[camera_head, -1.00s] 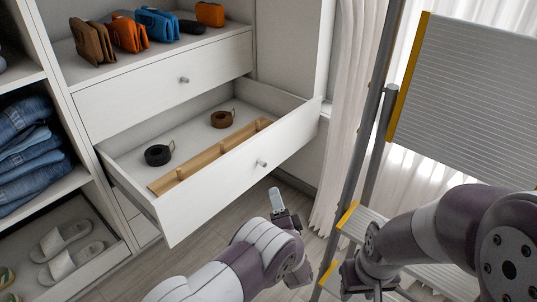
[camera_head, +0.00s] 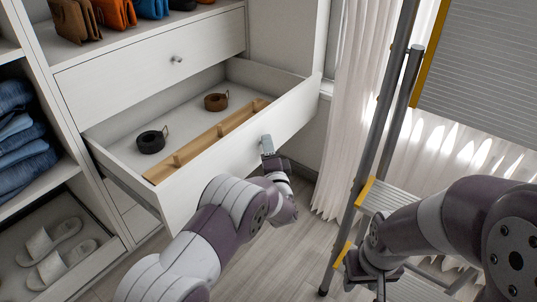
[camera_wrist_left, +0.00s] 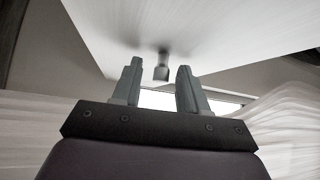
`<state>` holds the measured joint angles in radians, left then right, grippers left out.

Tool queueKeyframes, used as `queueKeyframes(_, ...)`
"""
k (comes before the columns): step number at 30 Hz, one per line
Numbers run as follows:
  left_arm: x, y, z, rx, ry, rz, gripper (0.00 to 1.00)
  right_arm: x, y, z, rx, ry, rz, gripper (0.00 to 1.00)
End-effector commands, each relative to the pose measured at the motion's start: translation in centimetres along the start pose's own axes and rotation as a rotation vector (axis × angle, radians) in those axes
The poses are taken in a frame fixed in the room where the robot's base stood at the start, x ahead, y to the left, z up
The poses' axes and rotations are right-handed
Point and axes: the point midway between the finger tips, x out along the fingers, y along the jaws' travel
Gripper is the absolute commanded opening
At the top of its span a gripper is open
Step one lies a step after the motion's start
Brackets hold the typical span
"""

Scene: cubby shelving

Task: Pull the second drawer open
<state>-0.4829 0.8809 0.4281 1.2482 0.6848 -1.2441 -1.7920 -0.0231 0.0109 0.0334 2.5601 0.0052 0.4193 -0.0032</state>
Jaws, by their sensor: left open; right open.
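The second drawer (camera_head: 291,112) is the white one below the closed top drawer, and it stands pulled out, with its inside showing. My left gripper (camera_head: 267,146) is at the drawer's front face, over the knob, which is hidden in the head view. In the left wrist view the dark round knob (camera_wrist_left: 161,72) sits between the two open fingers (camera_wrist_left: 160,82), with a gap on each side. My right gripper (camera_head: 379,284) is low at the bottom of the head view, away from the drawer.
Two rolled belts (camera_head: 151,141) and a wooden divider (camera_head: 205,143) lie in the drawer. The top drawer (camera_head: 150,68) is shut beneath several bags. A stepladder (camera_head: 372,197) and curtain (camera_head: 350,120) stand to the right. Floor shows between the drawer and ladder.

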Motion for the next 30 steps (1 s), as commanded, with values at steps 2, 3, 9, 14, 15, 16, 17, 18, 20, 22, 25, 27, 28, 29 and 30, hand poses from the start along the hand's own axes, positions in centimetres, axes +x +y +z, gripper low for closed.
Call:
queueKeyframes(2, 0.1, -0.1, 0.0, 0.0, 0.0, 0.0, 0.43, 0.0, 0.0, 0.0, 0.0, 0.0, 0.0, 0.43)
queueKeyframes(3, 0.1, -0.1, 0.0, 0.0, 0.0, 0.0, 0.43, -0.1, 0.0, 0.0, 0.0, 0.0, 0.0, 0.43)
queueKeyframes(9, 0.1, -0.1, 0.0, -0.001, 0.0, 0.0, 0.14, -0.1, 0.0, 0.0, 0.0, 0.0, 0.0, 0.43)
queueKeyframes(14, 0.1, -0.1, 0.0, -0.001, 0.0, -0.001, 0.0, -0.1, 0.0, 0.0, 0.0, 0.0, 0.0, 0.43)
queueKeyframes(15, 0.0, -0.1, -0.1, -0.001, 0.0, 0.0, 0.0, -0.1, 0.0, 0.0, 0.0, 0.0, 0.0, 0.43)
queueKeyframes(16, -0.1, -0.2, -0.2, -0.001, 0.001, 0.0, 0.0, -0.2, 0.0, 0.0, 0.0, 0.0, 0.0, 0.43)
queueKeyframes(17, -0.2, -0.2, -0.4, -0.001, 0.002, 0.0, 0.0, -0.4, 0.0, -0.1, 0.0, 0.0, 0.0, 0.43)
queueKeyframes(18, -0.6, -0.4, -0.9, -0.001, 0.002, 0.0, 0.0, -0.8, 0.0, -0.1, 0.0, 0.0, 0.0, 0.43)
queueKeyframes(20, -1.4, -0.5, -1.7, -0.001, 0.004, 0.001, 0.0, -1.4, 0.0, -0.2, 0.0, 0.0, 0.0, 0.43)
queueKeyframes(22, -2.2, -0.4, -2.6, -0.001, 0.004, 0.001, 0.0, -1.9, 0.0, -0.2, 0.0, 0.0, 0.0, 0.43)
queueKeyframes(25, -3.1, -0.3, -3.3, -0.001, 0.003, 0.001, 0.0, -2.3, 0.0, -0.3, 0.0, 0.0, 0.0, 0.43)
queueKeyframes(27, -3.3, -0.2, -3.5, -0.001, 0.001, 0.0, 0.0, -2.3, 0.0, -0.3, 0.0, 0.0, 0.0, 0.43)
queueKeyframes(28, -3.4, -0.1, -3.5, -0.001, 0.001, 0.0, 0.0, -2.2, 0.0, -0.3, 0.0, 0.0, 0.0, 0.43)
queueKeyframes(29, -3.4, -0.1, -3.4, -0.001, 0.0, 0.0, 0.0, -2.2, 0.0, -0.3, 0.0, 0.0, 0.0, 0.43)
queueKeyframes(30, -3.4, -0.1, -3.4, -0.001, 0.0, -0.001, 0.0, -2.1, 0.0, -0.3, 0.0, 0.0, 0.0, 0.43)
